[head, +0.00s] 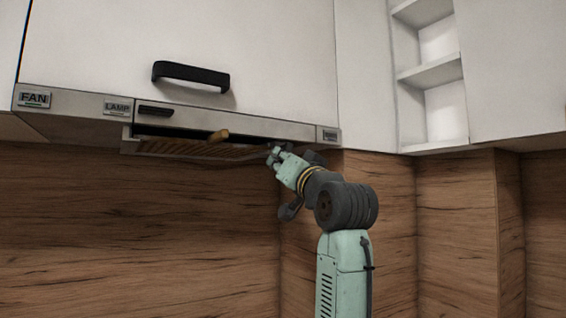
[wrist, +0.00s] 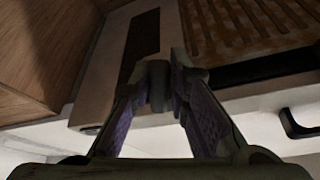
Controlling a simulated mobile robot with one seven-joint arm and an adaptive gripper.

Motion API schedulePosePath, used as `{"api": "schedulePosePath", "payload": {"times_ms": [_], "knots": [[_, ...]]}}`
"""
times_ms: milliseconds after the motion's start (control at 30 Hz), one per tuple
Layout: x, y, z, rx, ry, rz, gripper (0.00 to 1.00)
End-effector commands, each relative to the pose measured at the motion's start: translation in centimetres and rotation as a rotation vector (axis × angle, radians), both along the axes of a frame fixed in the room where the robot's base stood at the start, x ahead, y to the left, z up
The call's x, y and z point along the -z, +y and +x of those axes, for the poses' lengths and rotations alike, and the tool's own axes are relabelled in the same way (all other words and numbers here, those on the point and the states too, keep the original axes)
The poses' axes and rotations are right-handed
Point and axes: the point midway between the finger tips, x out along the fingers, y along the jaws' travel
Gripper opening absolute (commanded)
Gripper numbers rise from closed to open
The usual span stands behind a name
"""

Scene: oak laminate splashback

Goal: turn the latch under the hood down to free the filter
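I cannot make out the lever in the wrist view.
The hood's front strip (head: 75,104) carries FAN and LAMP labels. A black cabinet handle (head: 191,75) sticks out above it. A wooden splashback (head: 130,230) stands behind, with a wooden side face (wrist: 30,60) close by in the wrist view. Space below the hood's left half is clear.

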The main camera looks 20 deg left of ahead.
Motion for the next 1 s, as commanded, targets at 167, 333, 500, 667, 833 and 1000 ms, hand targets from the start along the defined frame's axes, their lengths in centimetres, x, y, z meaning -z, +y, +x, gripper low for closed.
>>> {"api": "schedulePosePath", "payload": {"times_ms": [167,333,500,667,833,1000], "knots": [[0.0,-0.1,0.1,0.002,0.001,0.0,0.01],[0.1,-0.1,0.1,0.002,0.002,0.001,0.0],[0.1,-0.1,0.1,0.003,0.001,-0.001,0.0],[0.2,-0.4,0.5,0.005,-0.057,-0.05,0.0],[0.3,-0.8,0.9,0.006,-0.195,-0.157,0.0],[0.3,-1.0,1.1,0.005,-0.29,-0.23,0.0]]}}
